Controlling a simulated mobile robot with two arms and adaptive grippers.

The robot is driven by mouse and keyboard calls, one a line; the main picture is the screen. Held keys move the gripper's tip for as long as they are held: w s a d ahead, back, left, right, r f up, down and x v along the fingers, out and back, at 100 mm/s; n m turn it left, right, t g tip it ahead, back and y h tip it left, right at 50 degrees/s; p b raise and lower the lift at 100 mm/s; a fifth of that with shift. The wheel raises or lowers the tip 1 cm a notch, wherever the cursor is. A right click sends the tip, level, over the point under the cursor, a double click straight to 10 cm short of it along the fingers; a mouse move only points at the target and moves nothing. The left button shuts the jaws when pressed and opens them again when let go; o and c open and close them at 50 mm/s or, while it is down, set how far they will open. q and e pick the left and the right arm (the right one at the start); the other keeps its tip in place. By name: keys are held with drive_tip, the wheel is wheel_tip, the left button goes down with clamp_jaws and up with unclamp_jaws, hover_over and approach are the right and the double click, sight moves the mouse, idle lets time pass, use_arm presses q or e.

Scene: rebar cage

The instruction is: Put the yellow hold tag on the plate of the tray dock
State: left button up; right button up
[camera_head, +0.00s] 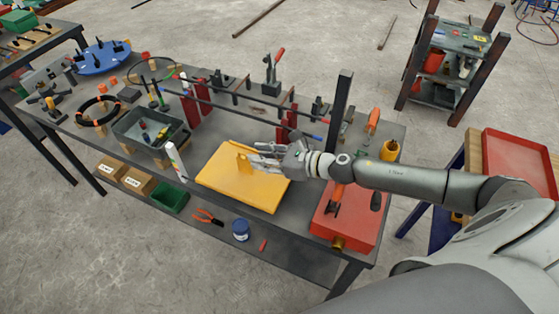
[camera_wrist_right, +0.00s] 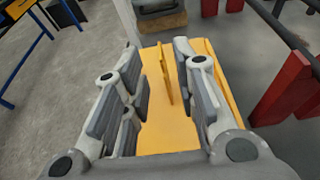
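The yellow hold tag (camera_head: 243,163) stands upright at the yellow plate (camera_head: 225,184), which I take for the tray dock's plate, on the grey workbench. In the wrist view the tag (camera_wrist_right: 165,75) shows as a thin upright strip above the plate (camera_wrist_right: 168,132). My right gripper (camera_head: 256,158) reaches in from the right, low over the plate. Its fingers (camera_wrist_right: 162,88) are apart, one on each side of the tag, with gaps showing on both sides. The tag's lower edge seems to meet the plate, but contact is hard to tell. My left gripper is out of view.
A red case (camera_head: 350,217) lies right of the plate, under my right forearm. A white upright post (camera_head: 176,160) stands at its left, and a grey bin (camera_head: 150,130) lies farther left. Rods on red stands (camera_head: 283,127) run behind the plate.

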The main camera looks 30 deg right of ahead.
drive_tip(key=shift+b+v, duration=1.1)
drive_tip(key=shift+v, duration=1.75)
